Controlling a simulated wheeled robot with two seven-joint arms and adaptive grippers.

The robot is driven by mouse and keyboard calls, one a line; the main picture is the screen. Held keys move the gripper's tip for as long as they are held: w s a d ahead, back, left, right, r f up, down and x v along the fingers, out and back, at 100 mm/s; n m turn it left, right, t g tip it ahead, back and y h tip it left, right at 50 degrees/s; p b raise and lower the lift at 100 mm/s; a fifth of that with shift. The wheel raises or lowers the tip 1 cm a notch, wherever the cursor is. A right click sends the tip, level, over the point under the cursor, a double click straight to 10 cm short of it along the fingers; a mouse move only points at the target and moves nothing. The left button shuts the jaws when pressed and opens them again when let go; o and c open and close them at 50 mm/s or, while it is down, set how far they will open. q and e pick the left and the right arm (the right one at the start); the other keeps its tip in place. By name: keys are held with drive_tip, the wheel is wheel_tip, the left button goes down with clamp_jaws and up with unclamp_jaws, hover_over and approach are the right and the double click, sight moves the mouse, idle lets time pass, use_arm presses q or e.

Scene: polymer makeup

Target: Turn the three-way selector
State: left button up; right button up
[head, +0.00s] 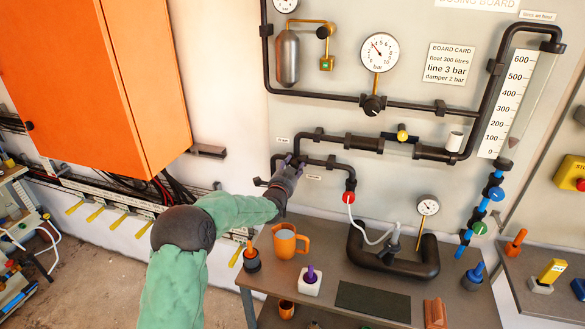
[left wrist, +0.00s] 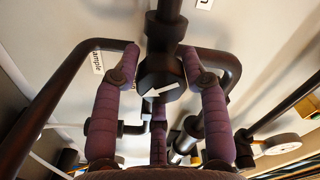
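The three-way selector (left wrist: 157,88) is a dark round knob with a white arrow, set among dark pipes on the grey board, in the middle of the left wrist view. The arrow points to the lower left there. My left gripper (left wrist: 162,62) has its purple fingers spread, one on each side of the selector and a third below it. I cannot tell whether any finger touches it. In the head view my left gripper (head: 290,170) is at the pipe junction on the board and hides most of the selector. My right gripper is not in view.
An orange cabinet (head: 95,75) hangs left of my arm. Below the board, a table holds an orange jug (head: 288,241), a white block (head: 309,282) and a dark curved pipe piece (head: 425,265). A red-collared valve with a white hose (head: 349,198) is right of my gripper.

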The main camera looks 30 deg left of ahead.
use_arm(q)
drive_tip(key=shift+o, duration=1.1)
drive_tip(key=v, duration=1.2)
idle(1.0)
